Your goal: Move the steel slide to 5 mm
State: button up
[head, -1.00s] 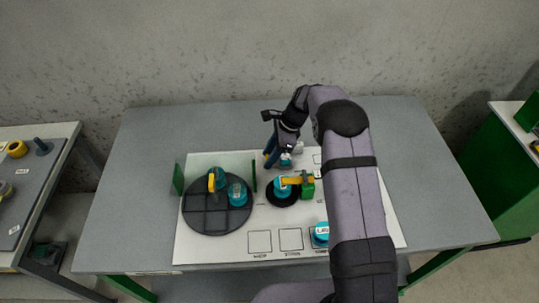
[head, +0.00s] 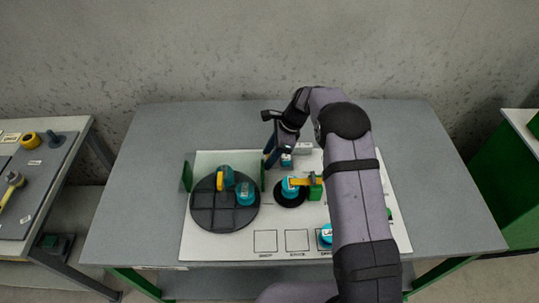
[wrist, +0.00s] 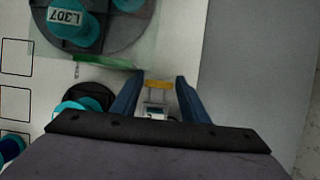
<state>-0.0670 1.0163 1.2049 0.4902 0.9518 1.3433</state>
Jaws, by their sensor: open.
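My gripper (head: 269,159) hangs over the back of the white board, its blue fingers pointing down. In the wrist view my gripper (wrist: 159,78) has its two fingers apart. A small grey metal piece (wrist: 155,109) with a yellow bar (wrist: 158,85) shows in the gap between them, and I see no finger touching it. It looks like the steel slide, but its scale is too small to read. In the head view a grey block (head: 303,148) lies just right of the fingers, partly behind my arm.
A dark round tray (head: 222,222) with teal containers stands left on the white board (head: 215,251). A low green-edged panel (head: 263,174) stands between it and a teal pot (head: 290,187) on a black disc. A yellow-topped green block (head: 315,189) is close by. The grey table behind is clear.

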aim_at(278, 164)
jog(key=p+v, duration=0.5)
jog(key=v, duration=0.3)
jog(key=shift+p, duration=0.4)
jog(key=shift+a, duration=0.1)
jog(key=s+d+r+n+h, duration=0.1)
jog(key=s+d+r+n, duration=0.3)
jog(key=s, duration=0.3)
jog(key=s+d+r+n+h, duration=0.2)
jog(key=s+r+n, duration=0.25)
jog(key=s, duration=0.35)
jog(key=s+d+n+h, duration=0.1)
jog(key=s+d+n, duration=0.3)
jog(key=s+n, duration=0.5)
jog(key=s, duration=0.7)
jog(key=shift+s+d+r+h, duration=0.2)
jog(key=shift+h, duration=0.1)
jog(key=shift+n, duration=0.25)
